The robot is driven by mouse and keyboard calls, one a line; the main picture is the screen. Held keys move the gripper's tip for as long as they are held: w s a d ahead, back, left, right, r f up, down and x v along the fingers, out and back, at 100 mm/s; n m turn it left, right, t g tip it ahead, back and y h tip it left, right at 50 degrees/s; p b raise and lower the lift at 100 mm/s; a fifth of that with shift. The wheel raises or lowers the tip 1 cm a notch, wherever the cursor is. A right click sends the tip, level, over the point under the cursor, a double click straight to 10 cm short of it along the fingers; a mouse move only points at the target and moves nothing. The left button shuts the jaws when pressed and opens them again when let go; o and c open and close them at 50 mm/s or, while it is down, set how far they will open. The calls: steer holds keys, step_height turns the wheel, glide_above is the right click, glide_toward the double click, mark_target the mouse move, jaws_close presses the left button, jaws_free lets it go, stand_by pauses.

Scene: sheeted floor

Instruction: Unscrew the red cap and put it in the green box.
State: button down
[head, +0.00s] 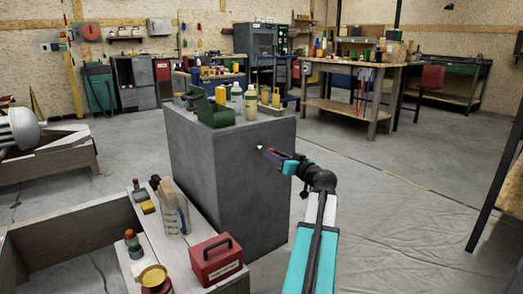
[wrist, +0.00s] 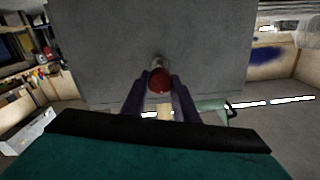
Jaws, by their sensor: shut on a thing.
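The red cap (wrist: 160,80) shows in the wrist view, on a short pale stub in front of the grey block's side face. My gripper (wrist: 159,92) has one dark finger on each side of the cap and is shut on it. A pale tip shows just beyond the fingers. A dark green thing (head: 212,111) stands on the block's top; I cannot tell if it is the green box. A pale green shape (wrist: 212,106) shows behind my fingers in the wrist view.
Several bottles, one of them white and green (head: 237,96), stand on the block's top. A red box with a black handle (head: 215,261) sits on the pale bench at front left, near a clear container (head: 172,207). The floor right of the block is open.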

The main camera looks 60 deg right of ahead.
steer(key=shift+v, duration=1.35)
steer(key=w+a+f+n+y+p, duration=0.15)
steer(key=w+a+y, duration=0.25)
steer(key=w+a, duration=0.45)
steer(key=w+a+f+n+y+p, duration=0.1)
steer(key=w+a+n+y, duration=0.3)
steer(key=a, duration=0.8)
steer(key=w+a+f+n+y+p, duration=0.1)
steer(key=w+a+n+y, duration=0.15)
steer(key=w+a, duration=0.65)
steer(key=a+f+n+g+y+p, duration=0.25)
steer(key=a+y, duration=0.25)
steer(key=a, duration=1.3)
steer(key=a+f+n+g+y+p, duration=0.15)
steer(key=a+n+g+y, duration=0.3)
steer(key=a, duration=1.35)
step_height(320, 180, up, 31)
steer(key=p, duration=3.8)
steer(key=shift+w, duration=0.5)
